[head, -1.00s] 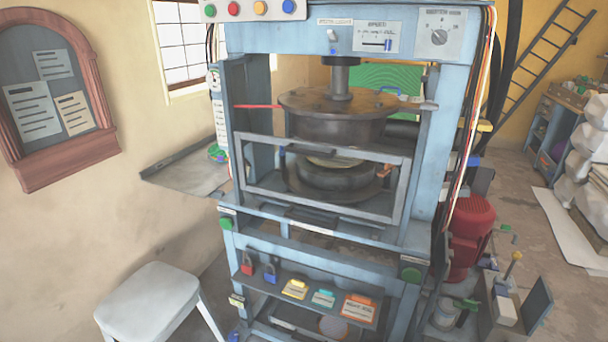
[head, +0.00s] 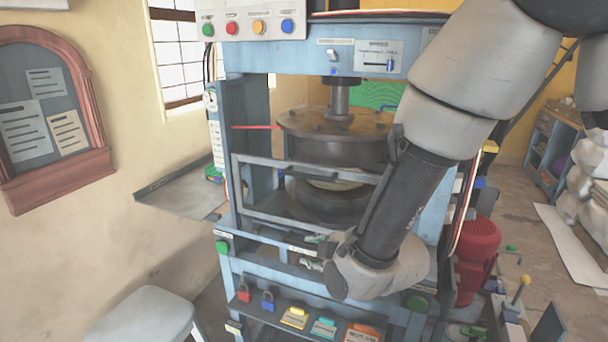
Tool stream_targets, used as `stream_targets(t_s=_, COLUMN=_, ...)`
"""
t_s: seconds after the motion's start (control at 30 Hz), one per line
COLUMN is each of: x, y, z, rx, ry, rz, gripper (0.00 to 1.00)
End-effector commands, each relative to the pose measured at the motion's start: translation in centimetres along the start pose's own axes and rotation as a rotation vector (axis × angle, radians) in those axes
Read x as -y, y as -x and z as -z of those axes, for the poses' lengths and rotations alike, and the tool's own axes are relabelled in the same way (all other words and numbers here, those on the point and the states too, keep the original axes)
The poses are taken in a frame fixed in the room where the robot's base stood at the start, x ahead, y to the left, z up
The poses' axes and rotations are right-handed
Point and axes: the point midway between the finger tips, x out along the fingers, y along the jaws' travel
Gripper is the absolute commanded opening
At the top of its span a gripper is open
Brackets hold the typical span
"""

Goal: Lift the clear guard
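The clear guard (head: 259,160) is a see-through panel in a grey frame across the front of the blue press. It is down, in front of the round metal plates (head: 335,135). My arm hides its right side and part of its lower edge. My gripper (head: 314,251) is in front of the press, by the guard's lower edge, pointing left. Its two small fingertips look apart, with nothing seen between them. Whether it touches the guard cannot be told.
A button box (head: 250,27) is at the top of the press. A shelf with padlocks and coloured tags (head: 295,318) is below my gripper. A white stool (head: 145,318) stands at the lower left, and a red motor (head: 478,255) at the right.

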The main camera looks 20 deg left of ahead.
Motion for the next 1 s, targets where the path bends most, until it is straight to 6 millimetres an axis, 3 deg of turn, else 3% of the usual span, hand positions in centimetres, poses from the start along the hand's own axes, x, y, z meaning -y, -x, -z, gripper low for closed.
stream_targets(t_s=0.1, x=-6.6, y=0.8, z=2.0, rx=-0.056, ry=0.207, rz=-0.297, gripper=0.32)
stream_targets(t_s=0.2, x=-10.3, y=2.5, z=3.1, rx=-0.054, ry=0.35, rz=-0.477, gripper=0.32)
stream_targets(t_s=0.3, x=-12.2, y=3.7, z=3.8, rx=-0.036, ry=0.46, rz=-0.582, gripper=0.32)
stream_targets(t_s=0.47, x=-12.9, y=3.3, z=4.0, rx=-0.018, ry=0.528, rz=-0.604, gripper=0.32)
stream_targets(t_s=0.8, x=-15.8, y=-1.2, z=5.0, rx=-0.02, ry=0.527, rz=-0.602, gripper=0.32)
stream_targets(t_s=1.0, x=-16.6, y=-2.5, z=5.2, rx=-0.019, ry=0.527, rz=-0.601, gripper=0.32)
